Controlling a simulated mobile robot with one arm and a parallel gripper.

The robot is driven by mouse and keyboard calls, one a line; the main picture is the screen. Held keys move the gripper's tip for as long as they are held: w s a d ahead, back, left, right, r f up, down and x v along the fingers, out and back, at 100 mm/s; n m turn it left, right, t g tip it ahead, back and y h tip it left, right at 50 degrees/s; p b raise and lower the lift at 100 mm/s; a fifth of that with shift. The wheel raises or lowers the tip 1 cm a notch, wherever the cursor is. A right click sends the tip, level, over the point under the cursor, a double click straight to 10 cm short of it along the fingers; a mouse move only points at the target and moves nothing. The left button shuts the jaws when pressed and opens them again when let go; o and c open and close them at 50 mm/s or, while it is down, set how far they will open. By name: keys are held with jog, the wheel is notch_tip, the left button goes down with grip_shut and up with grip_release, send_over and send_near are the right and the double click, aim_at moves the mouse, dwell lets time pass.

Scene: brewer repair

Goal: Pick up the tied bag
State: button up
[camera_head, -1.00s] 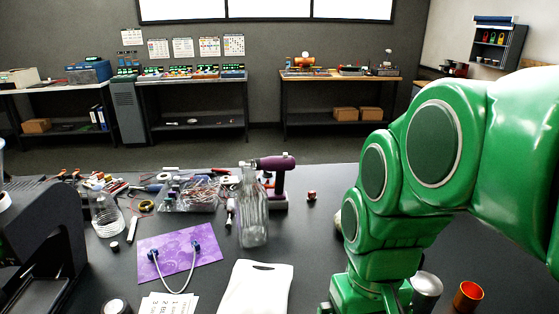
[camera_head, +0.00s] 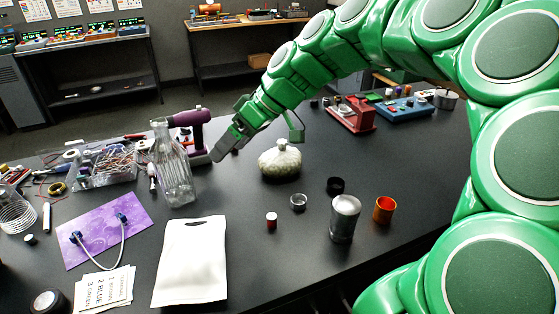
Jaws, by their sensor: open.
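The tied bag (camera_head: 280,162) is a squat, round, pale bag with a gathered neck, standing on the dark table near the middle of the view. My gripper (camera_head: 224,150) is at the end of my green arm, above the table to the left of the bag and apart from it. Its grey jaws point down and to the left, beside the purple tool. They are open and I see nothing held between them. The gap between the fingers is hard to make out at this angle.
A glass bottle (camera_head: 174,165) and a purple tool (camera_head: 190,120) stand left of the bag. A metal can (camera_head: 344,220), an orange cup (camera_head: 384,210) and small caps stand in front right. A flat white pouch (camera_head: 191,262) lies in front.

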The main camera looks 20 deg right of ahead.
jog(key=w+d+t+y, duration=0.1)
jog(key=w+d+t, duration=0.1)
jog(key=w+d, duration=0.55)
jog(key=t, duration=0.5)
send_over(282, 147)
jog(key=s+d, duration=0.3)
jog(key=s, duration=0.1)
notch_tip(282, 147, down, 6)
jog(key=f, duration=1)
jog(key=shift+w+d+f, duration=0.15)
jog(key=shift+w+d, duration=0.1)
jog(key=shift+d, duration=0.15)
jog(key=shift+w+a+f, duration=0.15)
jog(key=shift+f, duration=0.25)
jog(key=shift+x, duration=1.1)
jog(key=x, duration=0.4)
jog(key=shift+a+r, duration=0.2)
jog(key=shift+a, duration=0.05)
jog(key=shift+w+a+f, duration=0.25)
jog(key=shift+w+a, duration=0.05)
jog(key=shift+a, duration=0.05)
